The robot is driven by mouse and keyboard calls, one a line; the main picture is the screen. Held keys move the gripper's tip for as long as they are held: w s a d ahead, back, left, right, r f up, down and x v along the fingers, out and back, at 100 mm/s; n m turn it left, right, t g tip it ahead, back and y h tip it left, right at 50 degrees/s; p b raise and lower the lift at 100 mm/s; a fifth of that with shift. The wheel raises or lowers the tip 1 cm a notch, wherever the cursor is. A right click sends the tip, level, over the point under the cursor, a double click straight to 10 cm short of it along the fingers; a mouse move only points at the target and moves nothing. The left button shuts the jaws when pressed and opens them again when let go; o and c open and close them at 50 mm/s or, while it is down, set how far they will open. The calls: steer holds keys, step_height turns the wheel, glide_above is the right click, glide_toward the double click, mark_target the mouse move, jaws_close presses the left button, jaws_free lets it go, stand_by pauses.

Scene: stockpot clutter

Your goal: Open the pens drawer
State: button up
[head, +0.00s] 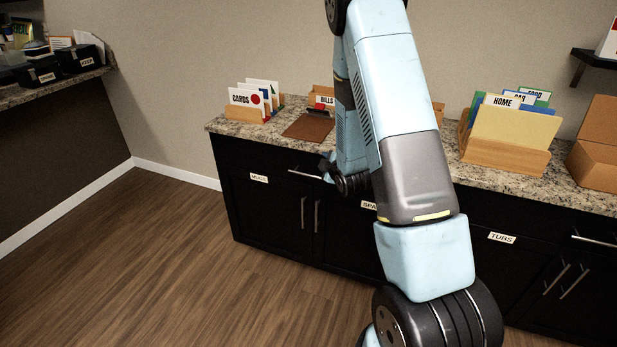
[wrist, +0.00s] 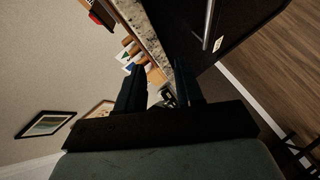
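No drawer label reads as pens in these views. In the head view, the left drawer's label (head: 259,178) is small and looks like MUGS. That drawer has a metal bar handle (head: 303,174) and looks shut. The middle drawer's label (head: 369,205) starts with SPA, the rest hidden by my arm.
The granite counter (head: 225,127) holds card holders, a brown clipboard (head: 309,127), a wooden file box (head: 504,153) and a cardboard box (head: 597,150). Cabinet doors with vertical handles (head: 303,213) are below the drawers. The wooden floor (head: 170,260) in front is clear.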

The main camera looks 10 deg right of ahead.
mark_target(310, 176)
steer(key=s+f+n+t+y, duration=0.2)
steer(key=s+f+n, duration=0.15)
steer(key=f, duration=0.75)
steer(key=shift+n, duration=0.35)
steer(key=x, duration=1.4)
steer(key=shift+w+a+r, duration=0.1)
steer(key=shift+a+r, duration=0.05)
steer(key=shift+r, duration=0.05)
jaws_close()
